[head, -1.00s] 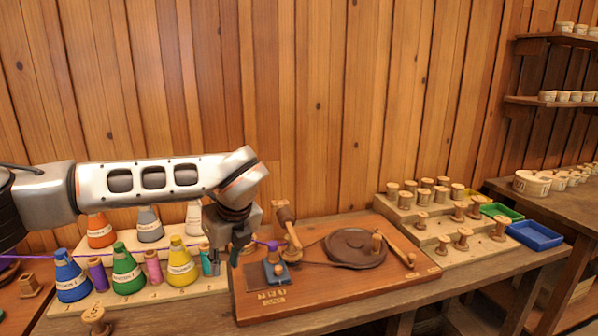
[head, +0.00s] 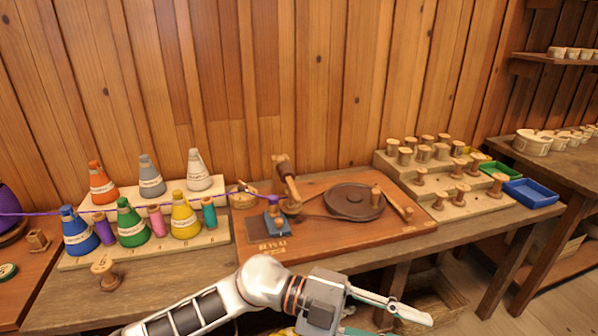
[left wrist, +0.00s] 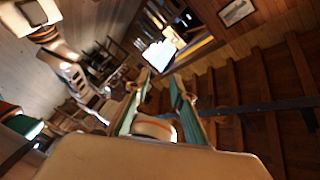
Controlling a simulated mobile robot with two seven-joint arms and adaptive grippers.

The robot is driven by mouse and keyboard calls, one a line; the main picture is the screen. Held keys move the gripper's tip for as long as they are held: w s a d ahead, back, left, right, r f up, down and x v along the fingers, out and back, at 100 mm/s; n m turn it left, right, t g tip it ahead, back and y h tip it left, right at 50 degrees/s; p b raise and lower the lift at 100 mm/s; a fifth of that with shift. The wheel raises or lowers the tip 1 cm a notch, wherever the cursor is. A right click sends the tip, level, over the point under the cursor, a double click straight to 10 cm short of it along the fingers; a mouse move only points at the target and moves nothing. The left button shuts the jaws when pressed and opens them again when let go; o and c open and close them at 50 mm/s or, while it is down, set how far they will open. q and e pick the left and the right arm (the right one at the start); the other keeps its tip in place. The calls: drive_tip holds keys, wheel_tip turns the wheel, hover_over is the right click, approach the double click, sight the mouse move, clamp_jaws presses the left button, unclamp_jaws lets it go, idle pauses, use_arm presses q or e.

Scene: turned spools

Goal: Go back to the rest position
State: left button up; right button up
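My left arm enters the head view at the bottom edge, in front of the bench. Its left gripper (head: 398,318) points right, low before the bench front, with nothing seen in it; its lower finger is partly cut off by the frame edge. In the left wrist view the two green-padded fingers (left wrist: 162,80) stand apart with a gap between them. A purple thread (head: 130,205) runs from the left edge behind the cones to a small purple piece (head: 272,203) on a blue block (head: 276,222) on the winding board (head: 325,246). My right gripper is not in view.
Coloured cones and small spools stand on a pale rack (head: 150,250) at left. A lone wooden spool (head: 105,274) stands before it. A stepped rack (head: 475,208) of wooden spools, a green tray (head: 501,171) and a blue tray (head: 532,193) are at right. A bin sits under the bench.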

use_arm(q)
drive_tip(key=w+a+r+n+t+h, duration=0.2)
drive_tip(key=w+a+n+t+h, duration=0.3)
drive_tip(key=w+n+t, duration=0.45)
drive_tip(key=w+a+f+n+t+y, duration=0.3)
drive_tip(key=a+f+n+t+y, duration=0.7)
drive_tip(key=a+f+n+t, duration=0.3)
drive_tip(key=s+a+f+n+g+y, duration=0.3)
drive_tip(key=s+a+f, duration=0.4)
drive_tip(key=f, duration=0.5)
drive_tip(key=s+a+f+n+g+y, duration=0.3)
drive_tip(key=s+a+f+y, duration=0.2)
drive_tip(key=s+a+f, duration=0.3)
drive_tip(key=a+f, duration=0.4)
drive_tip(key=shift+s+f+y, duration=0.15)
drive_tip(key=shift+f+y, duration=0.15)
drive_tip(key=shift+y, duration=0.1)
drive_tip(key=shift+n, duration=0.25)
